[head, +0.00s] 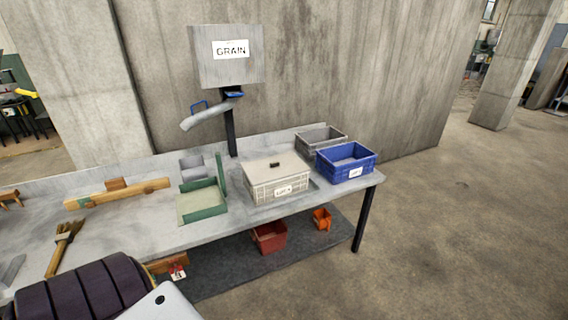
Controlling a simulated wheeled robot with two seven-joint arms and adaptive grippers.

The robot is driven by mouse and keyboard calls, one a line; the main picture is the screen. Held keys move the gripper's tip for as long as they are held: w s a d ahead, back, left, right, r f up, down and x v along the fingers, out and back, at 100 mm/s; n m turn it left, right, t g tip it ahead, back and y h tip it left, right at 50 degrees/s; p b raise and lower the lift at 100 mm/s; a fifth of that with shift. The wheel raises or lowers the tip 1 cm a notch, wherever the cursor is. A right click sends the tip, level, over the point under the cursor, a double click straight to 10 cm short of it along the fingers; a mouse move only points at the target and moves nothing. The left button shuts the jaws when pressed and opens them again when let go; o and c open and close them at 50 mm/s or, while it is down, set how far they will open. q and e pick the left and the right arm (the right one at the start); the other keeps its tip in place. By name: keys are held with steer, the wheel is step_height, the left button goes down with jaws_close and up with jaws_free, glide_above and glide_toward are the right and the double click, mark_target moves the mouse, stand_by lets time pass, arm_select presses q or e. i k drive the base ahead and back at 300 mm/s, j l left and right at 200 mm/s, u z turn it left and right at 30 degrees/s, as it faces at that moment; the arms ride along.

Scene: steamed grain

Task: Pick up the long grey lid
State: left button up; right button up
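The lid appears to lie flat on the crate. Neither of my grippers is in view, and nothing touches the lid.
A blue crate (347,172) and an open grey crate (320,134) stand close right of and behind the lidded crate. A green-sided tray (203,213) stands to its left. The grain hopper (228,68) with its chute rises behind. A brush (65,238) lies left.

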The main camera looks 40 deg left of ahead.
mark_target(267, 169)
steer(key=i, duration=2.8)
steer(key=u, duration=3.3)
